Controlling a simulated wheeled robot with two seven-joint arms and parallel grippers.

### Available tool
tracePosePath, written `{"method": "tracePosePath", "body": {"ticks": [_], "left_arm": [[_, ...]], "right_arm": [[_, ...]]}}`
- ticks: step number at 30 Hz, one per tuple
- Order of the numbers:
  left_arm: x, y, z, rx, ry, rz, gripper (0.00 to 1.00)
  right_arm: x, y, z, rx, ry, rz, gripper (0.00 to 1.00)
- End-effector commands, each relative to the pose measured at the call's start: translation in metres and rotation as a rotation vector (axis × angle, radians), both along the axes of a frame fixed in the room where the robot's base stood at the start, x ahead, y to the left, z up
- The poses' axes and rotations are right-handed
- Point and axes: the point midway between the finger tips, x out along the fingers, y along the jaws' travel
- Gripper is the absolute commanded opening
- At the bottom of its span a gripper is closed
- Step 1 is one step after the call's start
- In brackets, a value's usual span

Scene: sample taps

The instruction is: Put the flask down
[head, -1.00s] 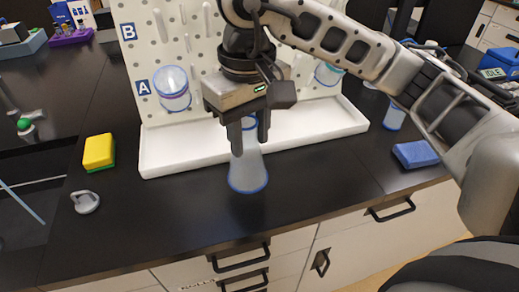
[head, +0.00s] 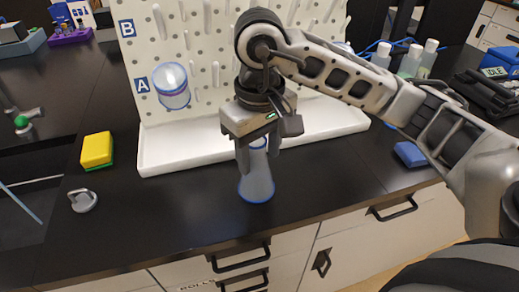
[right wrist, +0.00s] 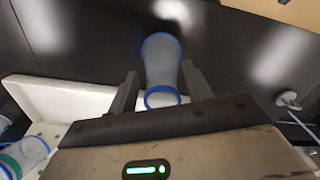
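The flask (head: 257,180), frosted with a blue rim and blue base edge, is upright on the black bench (head: 180,215) in front of the white tray. My right gripper (head: 258,158) points down with one finger on each side of its neck. In the right wrist view the flask (right wrist: 160,58) lies between the fingers of the gripper (right wrist: 162,78), with narrow gaps on both sides, so the gripper looks open. The base appears to rest on the bench. My left gripper is not in view.
A white pegboard with a tray (head: 185,159) stands behind; a clear blue-rimmed vessel (head: 171,86) hangs on it near label A. A yellow sponge (head: 97,150) and grey stopper-like piece (head: 83,201) lie left. A blue block (head: 410,154) lies right. The bench front is clear.

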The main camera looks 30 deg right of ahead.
Motion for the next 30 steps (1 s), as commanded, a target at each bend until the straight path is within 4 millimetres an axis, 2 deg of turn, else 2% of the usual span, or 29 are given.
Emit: {"method": "tracePosePath", "body": {"ticks": [8,13,24,30], "left_arm": [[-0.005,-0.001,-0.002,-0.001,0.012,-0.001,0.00],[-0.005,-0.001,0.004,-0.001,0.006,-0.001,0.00],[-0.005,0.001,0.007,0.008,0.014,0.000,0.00],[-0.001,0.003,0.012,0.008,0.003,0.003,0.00]], "right_arm": [[0.000,0.000,0.001,0.000,0.000,-0.001,0.56],[0.001,0.000,0.011,0.000,-0.004,-0.001,0.56],[0.001,0.000,0.088,-0.001,-0.006,-0.002,0.56],[0.000,0.000,0.115,-0.001,-0.002,-0.001,0.56]]}}
